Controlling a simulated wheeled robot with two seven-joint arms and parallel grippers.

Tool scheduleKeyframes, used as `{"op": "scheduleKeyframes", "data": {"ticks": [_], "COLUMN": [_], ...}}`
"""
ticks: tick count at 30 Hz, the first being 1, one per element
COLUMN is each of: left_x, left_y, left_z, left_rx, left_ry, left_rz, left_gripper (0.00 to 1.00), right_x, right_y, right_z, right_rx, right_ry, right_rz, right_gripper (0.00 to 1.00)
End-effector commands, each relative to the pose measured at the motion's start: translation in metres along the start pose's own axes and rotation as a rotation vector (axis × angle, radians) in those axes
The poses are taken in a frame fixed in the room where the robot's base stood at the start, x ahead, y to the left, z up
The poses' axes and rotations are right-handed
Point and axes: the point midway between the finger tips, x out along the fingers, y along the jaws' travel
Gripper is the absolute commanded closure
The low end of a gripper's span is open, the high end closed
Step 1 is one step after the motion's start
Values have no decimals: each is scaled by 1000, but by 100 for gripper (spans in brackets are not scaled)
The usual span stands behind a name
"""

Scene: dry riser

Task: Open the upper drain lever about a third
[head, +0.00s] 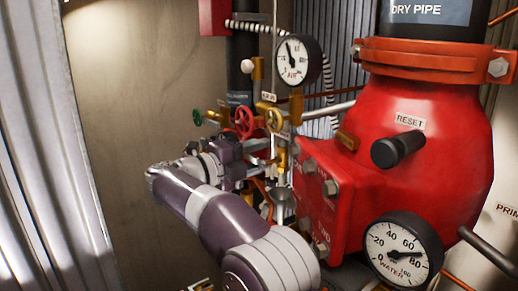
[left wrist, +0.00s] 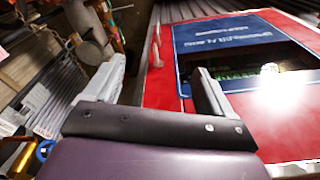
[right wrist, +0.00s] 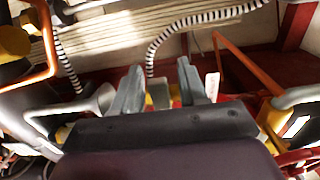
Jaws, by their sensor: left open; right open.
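My right gripper (head: 261,156) is in the middle of the head view, pointing right into a cluster of small valves and pipes. In the right wrist view my right gripper (right wrist: 158,75) is open. A small pale block (right wrist: 160,96) shows between its fingers; I cannot tell whether they touch it. A yellow, lever-like fitting (head: 282,160) is just beyond the fingertips in the head view. I cannot tell whether it is the upper drain lever, or its angle. My left gripper (left wrist: 157,72) is open and empty in the left wrist view, before a red panel (left wrist: 160,80).
The big red valve body (head: 430,170) stands at the right, with a water gauge (head: 403,250). Orange pipes (right wrist: 240,62) flank the right gripper.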

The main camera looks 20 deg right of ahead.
Motion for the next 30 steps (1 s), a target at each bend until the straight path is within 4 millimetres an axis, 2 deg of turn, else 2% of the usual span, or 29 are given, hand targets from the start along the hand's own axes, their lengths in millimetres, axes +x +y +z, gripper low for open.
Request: {"op": "scheduleKeyframes", "data": {"ticks": [7, 8, 9, 11, 12, 17, 24, 30], "left_x": [0, 0, 0, 0, 0, 5, 10, 10], "left_y": [0, 0, 0, 0, 0, 0, 0, 0], "left_z": [0, 0, 0, 0, 0, 1, 1, 1], "left_rx": [0, 0, 0, 0, 0, 0, 0, 0], "left_ry": [0, 0, 0, 0, 0, 0, 0, 0], "left_rz": [0, 0, 0, 0, 0, 0, 0, 0], "left_gripper": [16, 16, 16, 16, 16, 16, 16, 16], "right_x": [1, 1, 1, 1, 1, 1, 1, 1], "right_y": [1, 1, 1, 0, 0, 5, 16, 18], "right_z": [0, 0, 0, 0, 0, 0, -3, -4], "right_rx": [0, 0, 0, 0, 0, -43, -385, -432], "right_ry": [0, 0, 0, 0, -1, 0, 0, 1], "right_rz": [0, 0, 0, 0, 0, -1, -1, 0], "right_gripper": [57, 64, 77, 96, 100, 100, 100, 100]}}
